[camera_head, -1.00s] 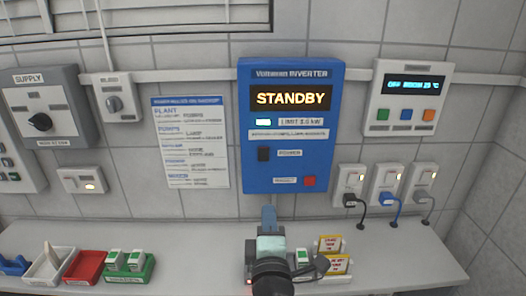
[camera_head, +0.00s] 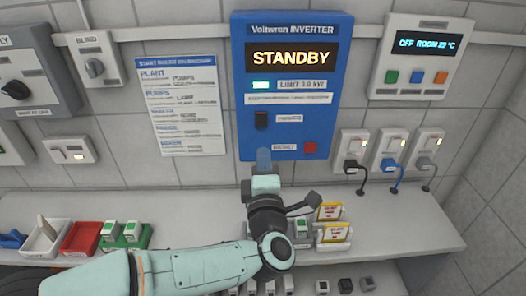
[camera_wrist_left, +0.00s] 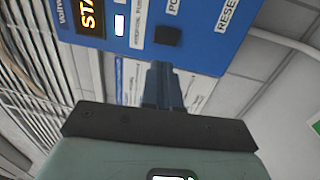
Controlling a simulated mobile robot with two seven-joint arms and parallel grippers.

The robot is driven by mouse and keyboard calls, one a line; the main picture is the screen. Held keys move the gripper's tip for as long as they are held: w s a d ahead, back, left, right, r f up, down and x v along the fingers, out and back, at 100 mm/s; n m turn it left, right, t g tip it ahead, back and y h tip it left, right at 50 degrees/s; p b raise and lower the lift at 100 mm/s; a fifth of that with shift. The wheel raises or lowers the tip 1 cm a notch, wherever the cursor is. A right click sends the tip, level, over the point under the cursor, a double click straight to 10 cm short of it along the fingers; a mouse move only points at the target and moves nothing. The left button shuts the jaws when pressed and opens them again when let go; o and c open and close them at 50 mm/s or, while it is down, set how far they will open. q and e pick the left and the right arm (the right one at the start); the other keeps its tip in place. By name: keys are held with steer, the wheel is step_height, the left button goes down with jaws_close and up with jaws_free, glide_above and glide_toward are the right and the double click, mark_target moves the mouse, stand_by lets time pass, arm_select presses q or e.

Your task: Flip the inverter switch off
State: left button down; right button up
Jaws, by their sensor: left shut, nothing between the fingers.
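The blue inverter (camera_head: 289,185) hangs on the tiled wall, and its display (camera_head: 291,58) reads STANDBY. A red button (camera_head: 310,148) is at lower right. My left gripper (camera_head: 263,158) is shut and empty. Its fingertips show in front of the panel's lower edge, below the switch. In the left wrist view the fingers (camera_wrist_left: 160,82) point toward the dark switch (camera_wrist_left: 167,35), with a visible gap between them. My right gripper is not in view.
A shelf (camera_head: 180,215) runs below, with red (camera_head: 80,238) and green trays and yellow-framed cards (camera_head: 332,233). Sockets with plugs (camera_head: 354,150) are right of the inverter. A paper notice (camera_head: 185,105) is at its left. A room panel (camera_head: 422,58) hangs at upper right.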

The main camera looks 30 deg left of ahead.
mark_target(260, 115)
arm_select(q)
steer(key=p+x, duration=0.3)
steer(key=x, duration=0.9)
steer(key=shift+s, duration=0.1)
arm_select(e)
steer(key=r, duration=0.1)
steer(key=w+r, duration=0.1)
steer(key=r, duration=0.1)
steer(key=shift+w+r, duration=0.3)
arm_select(q)
steer(key=shift+r, duration=0.1)
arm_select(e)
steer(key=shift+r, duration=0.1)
arm_select(q)
steer(key=shift+a+r+g+p, duration=0.2)
steer(key=shift+r+g+p, duration=0.35)
steer(key=shift+p, duration=0.4)
steer(key=shift+f, duration=0.15)
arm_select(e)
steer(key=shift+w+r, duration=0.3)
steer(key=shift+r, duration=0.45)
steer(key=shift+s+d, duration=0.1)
